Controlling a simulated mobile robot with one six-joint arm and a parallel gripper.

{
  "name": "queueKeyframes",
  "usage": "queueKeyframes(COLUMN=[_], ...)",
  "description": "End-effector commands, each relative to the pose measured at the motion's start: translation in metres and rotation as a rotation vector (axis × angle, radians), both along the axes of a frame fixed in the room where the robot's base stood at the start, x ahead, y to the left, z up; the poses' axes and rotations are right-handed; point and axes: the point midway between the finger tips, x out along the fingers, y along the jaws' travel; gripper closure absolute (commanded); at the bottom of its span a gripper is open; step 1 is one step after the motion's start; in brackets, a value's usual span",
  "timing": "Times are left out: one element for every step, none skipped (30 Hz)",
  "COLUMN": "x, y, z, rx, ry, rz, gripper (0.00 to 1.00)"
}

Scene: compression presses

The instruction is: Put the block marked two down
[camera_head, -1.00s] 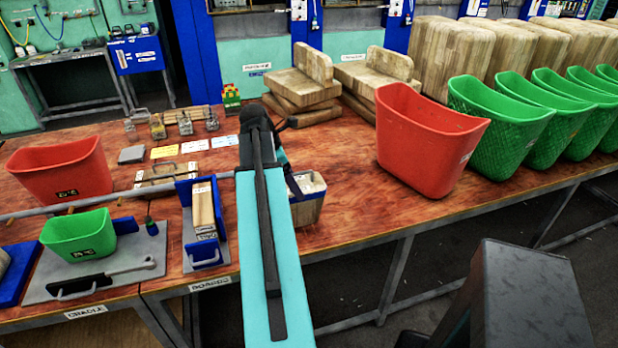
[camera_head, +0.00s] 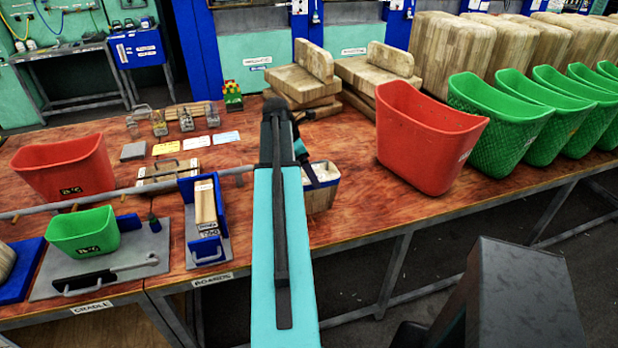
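A wooden block (camera_head: 319,201) with a pale top is at the middle of the table, just right of my arm. No number can be read on it, so I cannot tell whether it is the block marked two. My gripper (camera_head: 312,172) is a dark shape at the block's upper left, mostly hidden behind my turquoise arm. Its fingers do not show clearly, but the block moves along with it, so it appears held. Whether the block's underside touches the table cannot be told.
A red bin (camera_head: 425,140) stands right of the block, with green bins beyond. Wooden blocks (camera_head: 303,84) are stacked behind. To the left are a blue holder with boards (camera_head: 205,205), a small green bin (camera_head: 84,234) and a red bin (camera_head: 64,168). Bare tabletop (camera_head: 352,205) lies right of the block.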

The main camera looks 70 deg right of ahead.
Motion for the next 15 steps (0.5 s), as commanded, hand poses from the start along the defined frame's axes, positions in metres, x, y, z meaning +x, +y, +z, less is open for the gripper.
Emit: queueKeyframes(x=[0.000,0.000,-0.001,-0.001,-0.001,-0.001,-0.001,-0.001,-0.001,-0.001,-0.001,-0.001,-0.001,-0.001,-0.001], y=[0.000,0.000,0.000,0.000,0.000,0.000,0.000,0.000,0.000,0.000,0.000,0.000,0.000,0.000,0.000], z=[0.000,-0.001,-0.003,-0.005,-0.007,-0.010,-0.012,-0.014,-0.018,-0.020,-0.022,-0.025,-0.027,-0.028,-0.030], rx=[-0.001,-0.001,-0.001,-0.001,-0.001,0.000,0.000,0.000,0.000,0.000,0.000,0.000,0.000,0.000,0.000], ry=[0.001,0.001,0.001,0.001,0.001,0.001,0.001,0.001,0.001,0.001,0.001,0.001,0.001,0.001,0.001], rz=[0.000,0.000,0.000,0.000,0.000,0.000,0.000,0.000,0.000,-0.001,-0.001,-0.001,-0.001,-0.001,-0.001], gripper=[0.83,0.83,0.83,0.83,0.83,0.83,0.83,0.83,0.83,0.83,0.83,0.83,0.83,0.83,0.83])
